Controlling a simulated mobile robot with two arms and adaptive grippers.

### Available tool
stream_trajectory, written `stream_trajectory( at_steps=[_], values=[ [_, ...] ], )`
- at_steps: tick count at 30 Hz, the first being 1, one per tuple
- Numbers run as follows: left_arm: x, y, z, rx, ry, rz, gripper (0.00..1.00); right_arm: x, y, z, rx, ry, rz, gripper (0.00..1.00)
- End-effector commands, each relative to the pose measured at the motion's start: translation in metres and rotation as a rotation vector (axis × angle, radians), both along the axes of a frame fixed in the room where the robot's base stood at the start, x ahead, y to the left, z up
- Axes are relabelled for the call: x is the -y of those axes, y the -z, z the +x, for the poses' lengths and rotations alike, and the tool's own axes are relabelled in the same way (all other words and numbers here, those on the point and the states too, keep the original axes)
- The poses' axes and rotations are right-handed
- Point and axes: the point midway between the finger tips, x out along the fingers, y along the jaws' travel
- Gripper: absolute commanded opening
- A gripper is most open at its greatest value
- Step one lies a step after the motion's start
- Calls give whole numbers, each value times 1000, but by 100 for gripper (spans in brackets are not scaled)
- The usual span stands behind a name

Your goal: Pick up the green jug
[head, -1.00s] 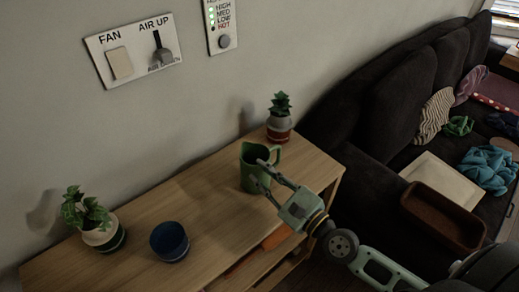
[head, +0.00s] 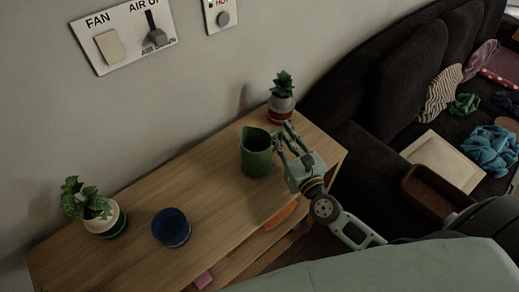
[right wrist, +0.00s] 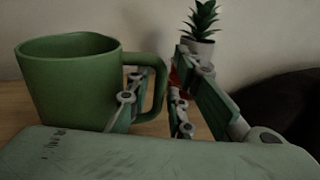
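The green jug (head: 256,153) stands upright on the wooden cabinet top (head: 205,190), near its right end. It also shows large at the left of the right wrist view (right wrist: 70,85), with its handle (right wrist: 160,88) facing right. My right gripper (head: 283,137) is at the jug's handle side. In the right wrist view, my right gripper (right wrist: 160,100) is open. One finger shows in the handle's opening, and the other is to the right of the handle with a gap. I cannot tell whether either finger touches the jug. My left gripper is not in view.
A small potted succulent (head: 281,106) stands close behind the jug. A blue bowl (head: 171,228) and a leafy potted plant (head: 104,218) stand to the left. The wall is behind, and a dark sofa (head: 380,110) is at the right. Bare wood lies between bowl and jug.

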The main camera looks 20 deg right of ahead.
Motion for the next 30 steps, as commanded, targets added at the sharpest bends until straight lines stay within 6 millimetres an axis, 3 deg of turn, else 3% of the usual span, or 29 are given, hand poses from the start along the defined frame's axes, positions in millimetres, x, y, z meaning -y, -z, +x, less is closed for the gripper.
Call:
stream_trajectory(
  at_steps=[3, 10, 18, 30],
  values=[
    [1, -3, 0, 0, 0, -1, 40, -1, 0, 10, -1, -1, 0, 20],
    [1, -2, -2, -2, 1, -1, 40, -1, 2, 11, -2, -1, 0, 20],
    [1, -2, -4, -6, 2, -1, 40, -1, 2, 11, -2, -1, 0, 0],
    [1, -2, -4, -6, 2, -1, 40, -1, 2, 11, -2, -1, 0, 0]
  ],
)
